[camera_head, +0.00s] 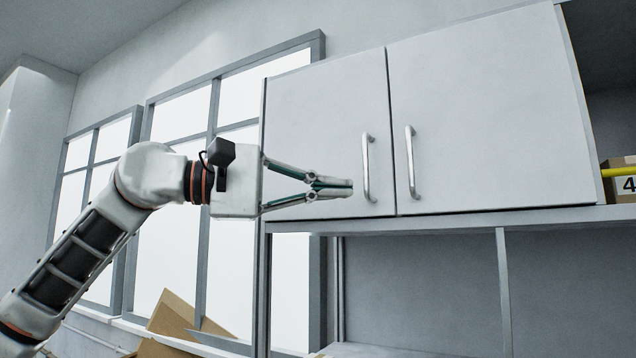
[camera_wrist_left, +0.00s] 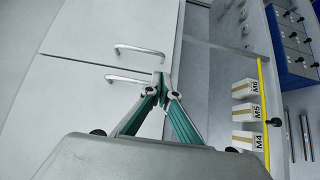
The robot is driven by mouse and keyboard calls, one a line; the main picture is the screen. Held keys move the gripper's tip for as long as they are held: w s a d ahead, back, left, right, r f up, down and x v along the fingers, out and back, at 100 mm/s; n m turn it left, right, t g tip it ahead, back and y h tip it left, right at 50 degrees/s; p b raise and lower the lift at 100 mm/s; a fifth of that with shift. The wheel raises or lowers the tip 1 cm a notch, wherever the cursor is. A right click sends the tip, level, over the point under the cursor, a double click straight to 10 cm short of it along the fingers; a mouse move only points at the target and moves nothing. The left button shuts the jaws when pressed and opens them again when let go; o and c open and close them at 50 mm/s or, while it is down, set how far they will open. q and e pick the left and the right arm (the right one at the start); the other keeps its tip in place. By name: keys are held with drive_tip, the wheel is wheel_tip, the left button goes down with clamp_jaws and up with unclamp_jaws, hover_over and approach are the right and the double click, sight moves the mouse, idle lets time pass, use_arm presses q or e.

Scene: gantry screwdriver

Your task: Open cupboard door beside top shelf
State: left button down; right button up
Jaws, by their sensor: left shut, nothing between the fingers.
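The cupboard has two light grey doors, both shut: the left door (camera_head: 318,110) and the right door (camera_head: 490,110), which is beside the open shelf (camera_head: 614,115) at the far right. The left door has a vertical metal handle (camera_head: 368,168), and the right door has its own handle (camera_head: 411,162). My left gripper (camera_head: 350,188) is shut and empty, its fingertips just left of the left door's handle in the head view. In the left wrist view its fingertips (camera_wrist_left: 160,78) show near both handles; I cannot tell whether they touch one. My right gripper is not in view.
Boxes labelled M4, M5 and M6 (camera_wrist_left: 245,112) stand on the shelf behind a yellow bar (camera_wrist_left: 263,115). Blue drawers (camera_wrist_left: 290,45) are beyond them. Below the doors is an open bay (camera_head: 420,285). Windows (camera_head: 180,115) and cardboard (camera_head: 172,315) are at left.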

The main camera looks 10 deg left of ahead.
sight(368, 188)
use_arm(q)
drive_tip(key=p+x, duration=0.1)
drive_tip(key=x, duration=0.4)
drive_tip(key=shift+w+d+r, duration=0.1)
drive_tip(key=shift+d, duration=0.1)
drive_tip(key=s, duration=0.3)
drive_tip(key=shift+s+d, duration=0.3)
drive_tip(key=shift+d, duration=0.1)
idle(0.5)
idle(0.6)
